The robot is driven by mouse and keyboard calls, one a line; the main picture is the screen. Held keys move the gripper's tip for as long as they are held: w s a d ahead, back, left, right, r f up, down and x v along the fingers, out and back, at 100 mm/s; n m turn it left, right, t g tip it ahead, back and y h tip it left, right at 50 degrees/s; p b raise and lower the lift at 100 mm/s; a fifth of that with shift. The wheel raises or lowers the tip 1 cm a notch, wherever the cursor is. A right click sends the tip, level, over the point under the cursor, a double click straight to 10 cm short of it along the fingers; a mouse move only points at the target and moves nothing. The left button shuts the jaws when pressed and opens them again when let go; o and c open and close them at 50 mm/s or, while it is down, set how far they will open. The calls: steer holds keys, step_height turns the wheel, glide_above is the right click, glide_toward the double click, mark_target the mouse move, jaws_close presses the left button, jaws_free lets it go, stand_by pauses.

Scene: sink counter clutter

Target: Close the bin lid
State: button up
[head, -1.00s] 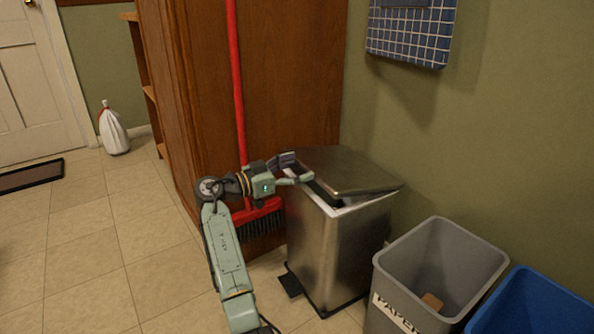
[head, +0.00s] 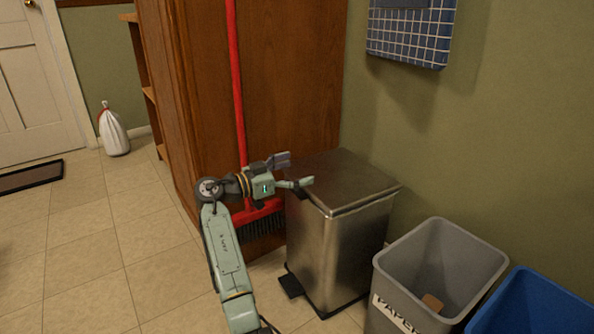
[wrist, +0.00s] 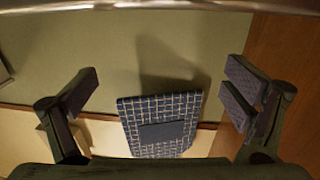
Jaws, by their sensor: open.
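The metal bin (head: 337,250) stands against the green wall, right of the wooden cabinet. Its lid (head: 346,182) lies flat on the rim, with no gap showing in the head view. My gripper (head: 297,170) is open and empty at the lid's left edge; I cannot tell whether it touches the lid. In the wrist view its two fingers (wrist: 158,100) are wide apart with nothing between them. A metal edge, probably the lid's, (wrist: 160,6) crosses the top of the wrist view.
A red broom (head: 239,100) leans on the cabinet (head: 290,80) behind my gripper. A grey paper bin (head: 440,262) and a blue bin (head: 535,305) stand to the right. A checked cloth (head: 410,38) hangs on the wall.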

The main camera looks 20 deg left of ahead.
step_height(320, 180, up, 10)
stand_by(0.4)
stand_by(0.3)
